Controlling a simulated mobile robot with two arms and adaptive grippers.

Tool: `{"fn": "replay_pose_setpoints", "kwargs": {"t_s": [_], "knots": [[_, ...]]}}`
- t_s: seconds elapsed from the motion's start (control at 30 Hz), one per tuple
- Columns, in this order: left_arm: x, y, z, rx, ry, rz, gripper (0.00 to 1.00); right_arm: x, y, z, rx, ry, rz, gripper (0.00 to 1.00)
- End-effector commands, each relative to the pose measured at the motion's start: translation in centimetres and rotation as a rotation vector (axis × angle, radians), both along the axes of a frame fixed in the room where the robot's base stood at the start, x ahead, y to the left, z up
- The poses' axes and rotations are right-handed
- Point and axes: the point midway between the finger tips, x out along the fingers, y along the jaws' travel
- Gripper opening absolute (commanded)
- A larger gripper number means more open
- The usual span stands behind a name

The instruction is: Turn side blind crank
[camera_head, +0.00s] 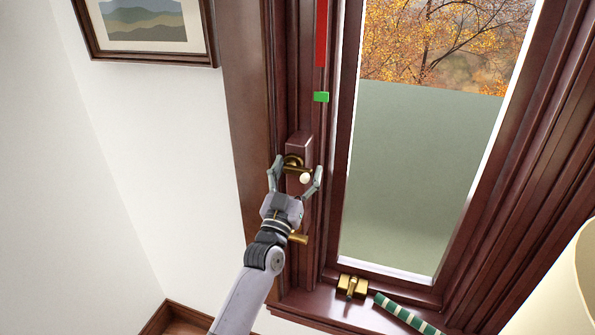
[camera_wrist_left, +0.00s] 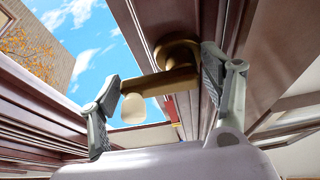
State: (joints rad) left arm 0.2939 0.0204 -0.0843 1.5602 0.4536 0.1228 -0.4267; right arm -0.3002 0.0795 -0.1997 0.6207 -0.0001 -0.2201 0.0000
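The crank is brass with a white knob (camera_head: 305,178) and sits on a wooden block (camera_head: 299,145) on the left side of the window frame. In the left wrist view its brass arm (camera_wrist_left: 158,82) runs left from a round hub, and the white knob (camera_wrist_left: 132,109) hangs at its end. My left gripper (camera_head: 297,172) is open, with one finger on each side of the crank; its fingers (camera_wrist_left: 165,95) also stand apart around the crank arm in the wrist view. I cannot tell whether either finger touches it. My right gripper is not in view.
A grey-green panel (camera_head: 415,180) covers the window's lower part. A red strip (camera_head: 321,35) and green marker (camera_head: 321,97) are above the crank. A brass latch (camera_head: 352,286) and striped green rod (camera_head: 405,315) are at the sill. A cream lampshade (camera_head: 560,290) stands lower right.

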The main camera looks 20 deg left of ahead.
Motion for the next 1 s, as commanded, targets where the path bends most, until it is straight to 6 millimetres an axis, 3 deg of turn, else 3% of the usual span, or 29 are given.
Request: {"fn": "replay_pose_setpoints", "kwargs": {"t_s": [0.53,1.0], "knots": [[-0.03,0.0,-0.01,0.0,0.0,0.0,0.33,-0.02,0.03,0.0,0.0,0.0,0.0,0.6],[-0.03,0.07,-0.4,0.13,-0.004,0.0,0.33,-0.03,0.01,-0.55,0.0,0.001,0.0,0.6]]}}
